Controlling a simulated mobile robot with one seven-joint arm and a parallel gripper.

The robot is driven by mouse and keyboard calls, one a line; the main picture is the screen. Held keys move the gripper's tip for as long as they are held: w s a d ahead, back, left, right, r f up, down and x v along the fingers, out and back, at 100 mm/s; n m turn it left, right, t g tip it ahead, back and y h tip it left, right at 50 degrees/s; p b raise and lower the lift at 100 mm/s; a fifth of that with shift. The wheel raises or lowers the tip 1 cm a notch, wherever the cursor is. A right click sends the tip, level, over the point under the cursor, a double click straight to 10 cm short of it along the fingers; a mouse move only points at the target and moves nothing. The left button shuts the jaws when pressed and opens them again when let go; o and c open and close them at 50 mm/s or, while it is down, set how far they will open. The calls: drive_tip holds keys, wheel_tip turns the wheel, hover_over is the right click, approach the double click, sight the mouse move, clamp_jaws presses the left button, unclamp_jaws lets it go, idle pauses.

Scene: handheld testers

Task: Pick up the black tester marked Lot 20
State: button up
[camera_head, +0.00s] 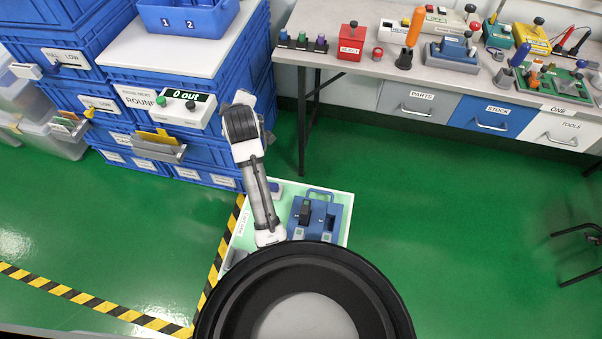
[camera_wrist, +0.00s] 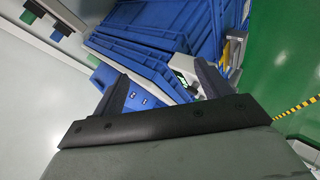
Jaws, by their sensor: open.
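A blue carrier (camera_head: 327,208) stands on the pale low platform in the middle of the head view. A dark, blackish handheld piece (camera_head: 305,214) sits upright in its left part; it may be a tester, but no Lot 20 marking can be read. The wrist view does not show this carrier. My gripper (camera_wrist: 162,82) is open and empty in the wrist view, its two dark fingers spread in front of blue crates. It is up by the crate stack, away from the carrier. In the head view my arm hides the fingers.
Blue crates (camera_head: 60,20) stack at the left, with a white top and a blue tray (camera_head: 188,18) marked 1 and 2. A green-buttoned "0 out" box (camera_head: 186,106) is on their front. A workbench (camera_head: 455,75) with coloured devices stands at the back right. Green floor right of the platform is clear.

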drive_tip(key=s+d+f+n+g+h+p, duration=0.1)
drive_tip(key=s+d+f+g+h, duration=0.1)
drive_tip(key=s+d+f+g, duration=0.45)
drive_tip(key=s+d+f+g+h+p, duration=0.1)
drive_tip(key=s+d+f+g, duration=0.3)
drive_tip(key=s+d+f, duration=0.55)
drive_tip(key=f, duration=0.3)
drive_tip(key=w+d+f, duration=0.1)
drive_tip(key=f, duration=0.3)
drive_tip(key=w+d+f, duration=0.1)
drive_tip(key=f, duration=0.3)
drive_tip(key=shift+w, duration=0.25)
drive_tip(key=shift+w+d+f, duration=0.1)
drive_tip(key=shift+f, duration=1.4)
drive_tip(key=shift+w+d+f, duration=0.1)
drive_tip(key=shift+f, duration=1.4)
drive_tip(key=c, duration=1.1)
